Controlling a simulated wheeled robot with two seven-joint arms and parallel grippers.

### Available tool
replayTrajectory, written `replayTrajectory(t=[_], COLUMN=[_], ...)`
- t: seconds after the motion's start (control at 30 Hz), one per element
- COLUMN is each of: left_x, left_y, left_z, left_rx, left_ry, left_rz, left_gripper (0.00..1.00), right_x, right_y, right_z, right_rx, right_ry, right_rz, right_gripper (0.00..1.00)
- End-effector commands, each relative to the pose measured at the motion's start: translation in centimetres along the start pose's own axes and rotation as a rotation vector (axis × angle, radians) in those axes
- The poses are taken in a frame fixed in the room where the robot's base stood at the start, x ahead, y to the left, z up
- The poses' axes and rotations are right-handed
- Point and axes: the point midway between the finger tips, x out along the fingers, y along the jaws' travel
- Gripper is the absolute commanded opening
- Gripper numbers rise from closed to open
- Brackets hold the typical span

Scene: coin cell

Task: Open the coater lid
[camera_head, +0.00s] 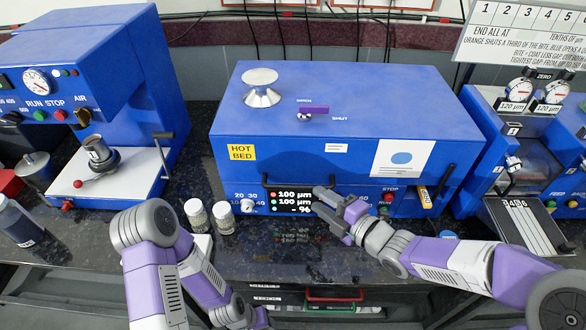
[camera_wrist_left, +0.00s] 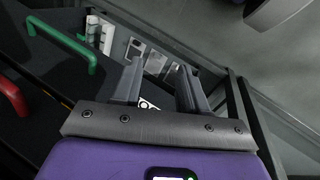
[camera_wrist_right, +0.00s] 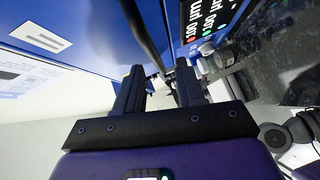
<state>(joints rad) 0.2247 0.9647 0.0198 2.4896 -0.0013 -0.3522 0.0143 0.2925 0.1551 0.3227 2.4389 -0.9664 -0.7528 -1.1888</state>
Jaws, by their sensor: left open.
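The coater (camera_head: 360,85) is the wide blue box with the HOT BED label in the middle of the bench. Its lid (camera_head: 300,160) is down. A dark handle bar (camera_head: 446,180) runs along the lid's front. My right gripper (camera_head: 323,198) is at the middle of that front, over the display. In the right wrist view the gripper (camera_wrist_right: 158,78) is open, with the dark bar (camera_wrist_right: 143,32) reaching toward the gap between its fingers; I cannot tell whether they touch. My left gripper (camera_wrist_left: 158,75) is open and empty, low near the bench's drawers.
A purple lever (camera_head: 314,110) and a silver funnel-shaped piece (camera_head: 261,90) are on top of the coater. Two small jars (camera_head: 222,217) stand before it on the left. A blue press (camera_head: 90,65) is at left, a gauge machine (camera_head: 520,130) at right.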

Motion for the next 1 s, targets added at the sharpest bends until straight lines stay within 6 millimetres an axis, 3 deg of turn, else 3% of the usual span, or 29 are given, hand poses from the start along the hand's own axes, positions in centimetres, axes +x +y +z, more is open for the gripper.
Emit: replayTrajectory(t=[0.17,0.4,0.6,0.93,1.0], left_x=[0.4,1.4,1.8,1.8,1.8], left_y=[-0.2,-0.5,-0.7,-0.7,-0.7], left_z=[0.1,0.0,0.0,0.0,0.0], left_rx=[0.0,0.0,0.0,0.0,0.0], left_ry=[-0.002,-0.002,-0.001,-0.001,-0.001], left_rz=[0.0,0.0,0.0,0.0,0.0], left_gripper=[0.43,0.43,0.43,0.43,0.43], right_x=[1.0,4.9,7.1,7.5,7.5], right_y=[0.6,0.4,0.6,0.7,0.7], right_z=[-0.5,-0.6,-0.6,-0.5,-0.5], right_rx=[-0.059,-0.053,-0.052,-0.051,-0.051], right_ry=[0.017,0.019,0.016,0.014,0.014], right_rz=[0.014,0.012,0.012,0.011,0.011], right_gripper=[0.39,0.39,0.39,0.39,0.29])
